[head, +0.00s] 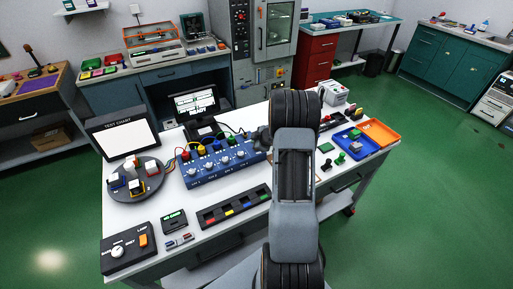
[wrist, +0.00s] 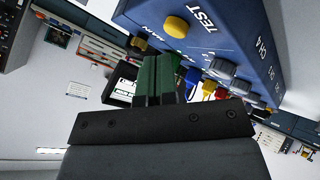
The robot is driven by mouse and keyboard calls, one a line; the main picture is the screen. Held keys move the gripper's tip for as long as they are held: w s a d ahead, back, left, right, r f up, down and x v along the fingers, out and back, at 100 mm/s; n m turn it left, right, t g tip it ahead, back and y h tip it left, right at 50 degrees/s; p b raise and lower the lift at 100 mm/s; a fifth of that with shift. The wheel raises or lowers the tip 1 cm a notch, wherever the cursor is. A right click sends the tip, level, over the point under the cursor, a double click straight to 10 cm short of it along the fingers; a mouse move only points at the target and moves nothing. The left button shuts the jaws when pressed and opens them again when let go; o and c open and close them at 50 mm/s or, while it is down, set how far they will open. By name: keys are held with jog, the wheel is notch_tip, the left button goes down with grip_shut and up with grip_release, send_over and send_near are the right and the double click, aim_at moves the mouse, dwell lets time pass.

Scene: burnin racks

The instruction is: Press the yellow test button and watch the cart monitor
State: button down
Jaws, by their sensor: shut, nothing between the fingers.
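The yellow test button (wrist: 175,27) is a round knob-like cap beside the word TEST on the blue channel box (wrist: 215,45). In the head view the blue box (head: 206,178) sits mid-table, its right end behind my arm, and I cannot make out the test button there. My gripper (wrist: 161,62) is shut and empty in the wrist view. Its green-padded fingertips are close to the box, just below the button in the picture, and appear apart from it. The monitor (head: 195,102) stands behind the box, its screen lit with a pale panel and text too small to read.
A test chart (head: 127,138) and a round turntable (head: 140,180) stand at left. A lamp control box (head: 128,248) and a dark tray of coloured pieces (head: 235,207) lie in front. Blue and orange bins (head: 380,133) are at right. Coloured leads rise from the box's back.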

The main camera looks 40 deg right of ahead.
jog(key=shift+f, duration=0.1)
jog(key=shift+f, duration=0.3)
jog(key=shift+f+b, duration=0.45)
jog(key=shift+f, duration=0.05)
dwell(0.8)
jog(key=shift+r, duration=0.2)
jog(key=shift+r+p, duration=0.7)
jog(key=shift+p, duration=0.3)
notch_tip(320, 180, up, 5)
jog(key=p, duration=0.5)
jog(key=shift+r, duration=0.1)
jog(key=shift+d, duration=0.1)
dwell(0.6)
